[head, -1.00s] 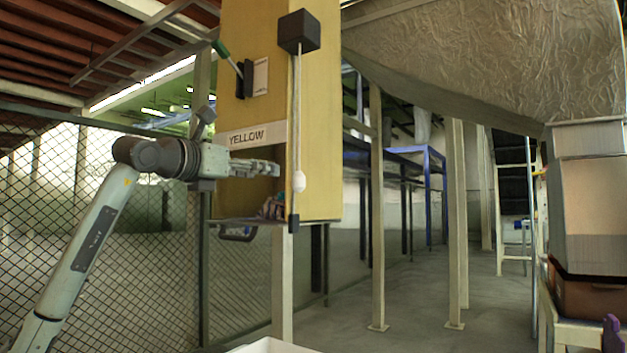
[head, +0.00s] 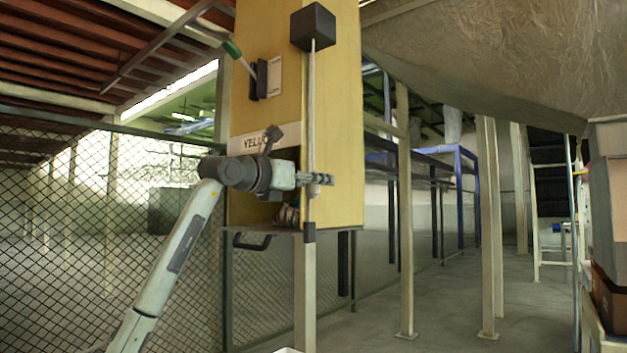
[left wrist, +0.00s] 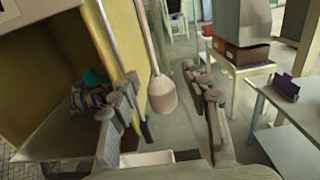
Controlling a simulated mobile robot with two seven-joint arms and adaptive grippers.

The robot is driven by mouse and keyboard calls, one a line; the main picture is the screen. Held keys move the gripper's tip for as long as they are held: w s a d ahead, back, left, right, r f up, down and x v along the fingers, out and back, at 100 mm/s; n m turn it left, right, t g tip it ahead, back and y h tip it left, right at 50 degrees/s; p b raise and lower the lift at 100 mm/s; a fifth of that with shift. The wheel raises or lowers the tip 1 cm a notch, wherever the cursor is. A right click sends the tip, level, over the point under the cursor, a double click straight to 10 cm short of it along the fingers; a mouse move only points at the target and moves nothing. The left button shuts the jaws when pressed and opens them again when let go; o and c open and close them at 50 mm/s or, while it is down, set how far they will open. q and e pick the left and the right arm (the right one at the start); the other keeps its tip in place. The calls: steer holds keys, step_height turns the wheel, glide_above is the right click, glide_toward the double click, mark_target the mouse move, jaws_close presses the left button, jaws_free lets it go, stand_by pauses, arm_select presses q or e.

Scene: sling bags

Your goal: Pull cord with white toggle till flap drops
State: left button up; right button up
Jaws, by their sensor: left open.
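The white toggle (left wrist: 162,95) hangs on its pale cord (left wrist: 148,35) in the left wrist view, between the two spread fingers of my left gripper (left wrist: 165,100). In the head view my left gripper (head: 318,179) is at the cord (head: 311,110), and its fingers mostly hide the toggle (head: 315,190). The gripper is open; I cannot tell whether a finger touches the toggle. The cord hangs from a black block (head: 312,27) on the yellow chute box (head: 340,120). The flap (head: 262,229) is level under the box opening, with colourful bags (left wrist: 90,92) on it. My right gripper is out of view.
A green-handled lever (head: 232,48) sits higher on the box. Posts (head: 403,220) and a mesh fence (head: 110,240) stand around. A table (left wrist: 290,145) is at the right in the wrist view.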

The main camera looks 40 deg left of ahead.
arm_select(q)
steer(key=shift+w, duration=0.1)
jaws_close()
stand_by(0.3)
